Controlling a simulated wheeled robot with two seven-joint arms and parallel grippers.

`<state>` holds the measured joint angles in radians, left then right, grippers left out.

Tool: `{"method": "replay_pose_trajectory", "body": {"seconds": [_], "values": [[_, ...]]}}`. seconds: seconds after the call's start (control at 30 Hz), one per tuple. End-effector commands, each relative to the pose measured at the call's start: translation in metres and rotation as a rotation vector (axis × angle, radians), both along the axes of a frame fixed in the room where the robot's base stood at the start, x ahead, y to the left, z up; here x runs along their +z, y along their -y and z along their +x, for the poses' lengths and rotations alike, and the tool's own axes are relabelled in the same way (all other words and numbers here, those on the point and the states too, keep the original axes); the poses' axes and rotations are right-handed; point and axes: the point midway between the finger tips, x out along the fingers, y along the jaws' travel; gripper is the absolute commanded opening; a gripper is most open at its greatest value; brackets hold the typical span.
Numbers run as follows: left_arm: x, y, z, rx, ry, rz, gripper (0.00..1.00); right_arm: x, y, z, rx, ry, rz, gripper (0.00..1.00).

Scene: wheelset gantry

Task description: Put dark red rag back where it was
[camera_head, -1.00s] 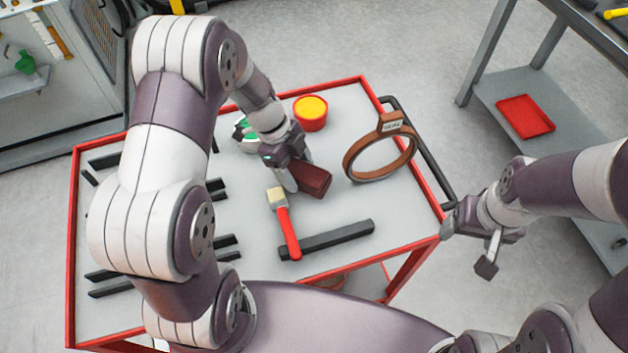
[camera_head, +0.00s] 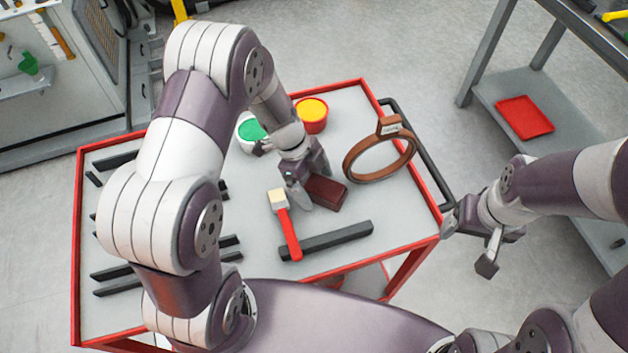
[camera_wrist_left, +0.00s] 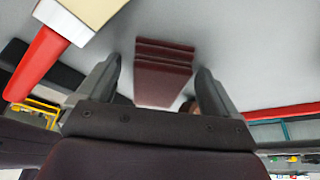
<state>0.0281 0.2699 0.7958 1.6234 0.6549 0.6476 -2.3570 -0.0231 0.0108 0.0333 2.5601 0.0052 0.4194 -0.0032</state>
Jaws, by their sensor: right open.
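The dark red rag (camera_head: 328,193) is a folded block lying on the grey top of the red-rimmed cart (camera_head: 345,236). My left gripper (camera_head: 310,189) is low over the cart at the rag's left end. In the left wrist view the rag (camera_wrist_left: 163,72) lies between and beyond the two spread fingers, with a gap visible on the left finger's side. The left gripper is open. My right gripper (camera_head: 469,244) is open and empty, off the cart's right edge.
A red-handled brush (camera_head: 287,228) and a black bar (camera_head: 326,241) lie close in front. A brown ring (camera_head: 347,166) stands to the right. A yellow-topped red pot (camera_head: 312,117) and a green-topped white pot (camera_head: 247,132) are behind. Several black bars lie left.

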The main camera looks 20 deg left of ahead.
Motion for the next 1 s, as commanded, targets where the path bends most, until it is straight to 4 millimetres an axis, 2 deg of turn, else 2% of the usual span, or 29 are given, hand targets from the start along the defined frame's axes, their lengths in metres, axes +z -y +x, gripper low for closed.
{"method": "replay_pose_trajectory", "body": {"seconds": [0.17, 0.23, 0.6, 0.77, 0.87, 1.0], "values": [[0.006, 0.000, 0.000, 0.000, 0.000, 0.000, 0.93, 0.007, 0.000, 0.000, 0.000, 0.000, 0.000, 0.77], [0.011, -0.004, 0.002, 0.002, 0.003, -0.001, 0.93, 0.001, 0.000, 0.000, 0.000, 0.000, 0.000, 0.77], [0.096, -0.038, 0.008, 0.002, 0.004, 0.001, 0.93, -0.006, 0.000, 0.000, 0.000, 0.000, 0.000, 0.77], [0.112, -0.044, 0.007, 0.029, -0.011, 0.012, 0.93, -0.003, 0.000, 0.000, 0.000, 0.000, 0.000, 0.77], [0.114, -0.047, -0.007, 0.227, -0.075, 0.087, 0.93, -0.003, 0.000, 0.000, 0.000, 0.000, 0.000, 0.77], [0.114, -0.053, -0.041, 0.773, -0.164, 0.243, 0.93, -0.003, 0.000, 0.000, 0.000, 0.000, 0.000, 0.77]]}}
